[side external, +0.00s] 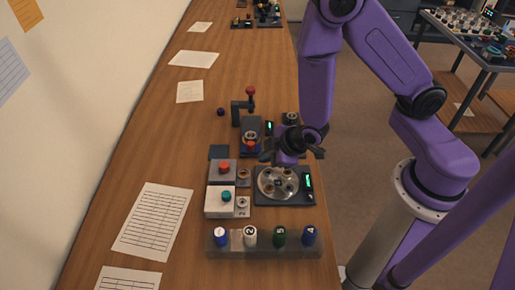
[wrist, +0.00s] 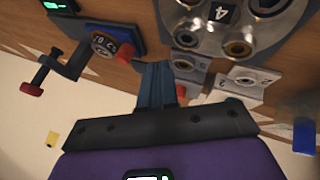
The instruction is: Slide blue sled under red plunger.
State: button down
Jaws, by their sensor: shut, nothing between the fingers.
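The blue sled (wrist: 110,42) carries a round, numbered metal part and a red knob at its near end in the wrist view. In the side external view the sled (side external: 250,149) is in front of the dark bracket (side external: 239,110) that holds the red plunger (side external: 250,91). The sled looks apart from the plunger's tip. My gripper (wrist: 156,72) is shut and empty, to the right of the sled in the wrist view. In the side external view its fingertips are hard to make out.
A round metal plate on a dark base (side external: 300,198) lies in front of my gripper. Boxes with a red button (side external: 225,168) and a teal button (side external: 227,197) stand left of it. A rack with several numbered caps (side external: 265,253) is nearest.

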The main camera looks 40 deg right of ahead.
aim_at(251, 151)
jog(key=x, duration=0.2)
jog(key=shift+w+f, duration=0.2)
jog(key=shift+f, duration=0.1)
jog(key=w, duration=0.1)
jog(key=w+d, duration=0.1)
jog(key=shift+w+d+f, duration=0.1)
jog(key=shift+w+d, duration=0.15)
jog(key=shift+w, duration=0.15)
jog(key=shift+w+d, duration=0.25)
jog(key=shift+w, duration=0.2)
jog(key=shift+w+d, duration=0.25)
jog(key=w+d, duration=0.6)
jog(key=shift+w+d, duration=0.35)
